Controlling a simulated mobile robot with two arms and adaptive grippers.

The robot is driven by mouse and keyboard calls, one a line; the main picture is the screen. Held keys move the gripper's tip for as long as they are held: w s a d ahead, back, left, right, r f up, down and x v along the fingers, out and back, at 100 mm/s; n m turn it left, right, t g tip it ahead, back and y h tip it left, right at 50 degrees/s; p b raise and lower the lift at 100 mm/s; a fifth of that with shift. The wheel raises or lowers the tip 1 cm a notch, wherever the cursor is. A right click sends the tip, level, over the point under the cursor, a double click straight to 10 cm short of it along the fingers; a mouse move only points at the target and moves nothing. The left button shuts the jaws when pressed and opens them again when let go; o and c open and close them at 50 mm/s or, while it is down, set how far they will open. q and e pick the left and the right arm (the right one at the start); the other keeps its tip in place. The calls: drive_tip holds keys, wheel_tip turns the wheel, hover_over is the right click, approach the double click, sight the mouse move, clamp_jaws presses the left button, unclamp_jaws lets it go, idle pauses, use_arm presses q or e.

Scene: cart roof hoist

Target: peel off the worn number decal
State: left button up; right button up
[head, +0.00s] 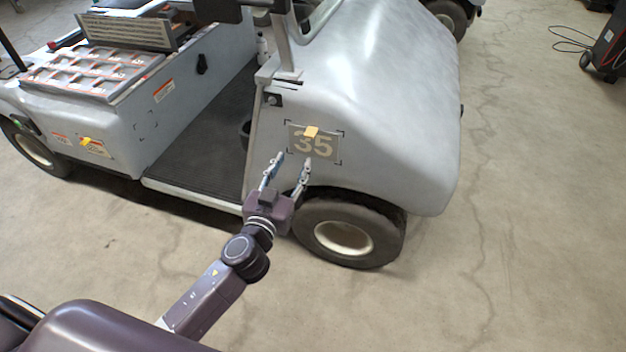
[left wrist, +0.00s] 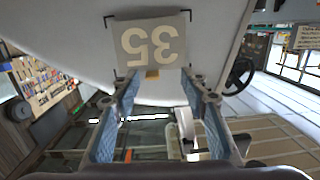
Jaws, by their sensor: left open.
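The worn number decal (head: 326,147) is a grey rectangle with a pale "35" on the front side panel of the grey cart, above the front wheel. An orange-yellow tab (head: 311,132) sits at its upper edge. In the left wrist view the decal (left wrist: 172,30) appears upside down, with the tab (left wrist: 152,74) at its lower edge in the picture. My left gripper (head: 292,161) is open and empty, just below and left of the decal in the head view. In the left wrist view its fingers (left wrist: 160,88) point toward the decal's tab edge, apart from it. My right gripper is not in view.
The cart body (head: 400,90) curves away to the right of the decal. The front wheel (head: 348,237) is close below my left gripper. The open footwell floor (head: 205,130) is to the left. Bare concrete floor (head: 530,230) lies to the right.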

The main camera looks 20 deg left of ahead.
sight(309, 141)
use_arm(q)
drive_tip(key=w+d+r, duration=0.1)
drive_tip(key=w+r, duration=0.1)
drive_tip(key=w, duration=0.6)
drive_tip(key=shift+w+d+t+h, duration=0.15)
drive_tip(key=shift+d+t+h, duration=0.1)
drive_tip(key=shift+t+h, duration=0.05)
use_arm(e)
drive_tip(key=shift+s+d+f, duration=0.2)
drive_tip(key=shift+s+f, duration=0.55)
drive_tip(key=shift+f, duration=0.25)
use_arm(q)
drive_tip(key=shift+c, duration=0.6)
clamp_jaws()
